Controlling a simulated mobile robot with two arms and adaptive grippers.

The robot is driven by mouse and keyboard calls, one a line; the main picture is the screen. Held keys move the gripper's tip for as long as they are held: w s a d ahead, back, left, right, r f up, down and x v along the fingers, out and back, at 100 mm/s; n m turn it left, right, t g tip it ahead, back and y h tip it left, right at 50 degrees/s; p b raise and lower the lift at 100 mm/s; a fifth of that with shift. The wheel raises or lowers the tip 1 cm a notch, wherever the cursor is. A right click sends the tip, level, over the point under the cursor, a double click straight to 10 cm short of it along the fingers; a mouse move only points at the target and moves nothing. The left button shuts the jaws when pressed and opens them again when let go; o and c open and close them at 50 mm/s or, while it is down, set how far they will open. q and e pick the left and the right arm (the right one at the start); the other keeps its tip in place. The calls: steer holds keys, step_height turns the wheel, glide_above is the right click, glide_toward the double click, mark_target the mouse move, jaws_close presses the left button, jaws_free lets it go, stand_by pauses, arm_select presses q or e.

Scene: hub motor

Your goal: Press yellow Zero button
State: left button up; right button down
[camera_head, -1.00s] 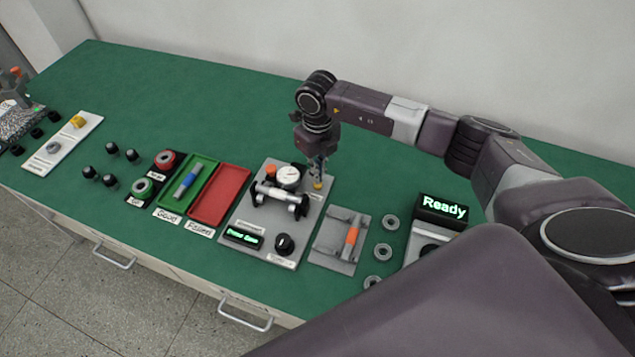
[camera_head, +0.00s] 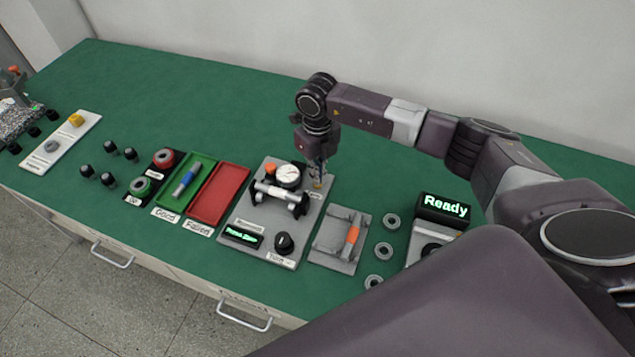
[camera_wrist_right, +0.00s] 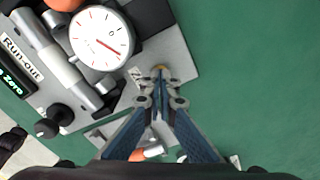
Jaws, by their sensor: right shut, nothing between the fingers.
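The yellow Zero button (camera_head: 317,185) sits at the upper right corner of the grey run-out gauge plate (camera_head: 318,212). In the right wrist view only a small yellowish part of the button (camera_wrist_right: 163,68) shows past the fingertips. My right gripper (camera_head: 317,179) is shut and empty, pointing down with its tips right at the button; I cannot tell whether they touch it. In the wrist view the closed fingertips (camera_wrist_right: 160,78) cover most of the button and part of its label. The dial gauge (camera_head: 288,176) stands to the left. My left gripper is out of view.
The small display (camera_head: 242,237) and black knob (camera_head: 284,243) are at the plate's front. A shaft lies across the holders beside the gauge. A red tray (camera_head: 218,196) is to the left, a grey fixture with an orange-handled tool (camera_head: 352,240) to the right. The bench behind is clear.

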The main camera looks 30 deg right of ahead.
steer(key=shift+f+b, duration=0.35)
steer(key=shift+f, duration=0.15)
step_height(320, 180, up, 6)
steer(key=p, duration=0.4)
steer(key=shift+r, duration=0.1)
step_height(320, 180, up, 8)
steer(key=p, duration=0.4)
steer(key=shift+p, duration=0.35)
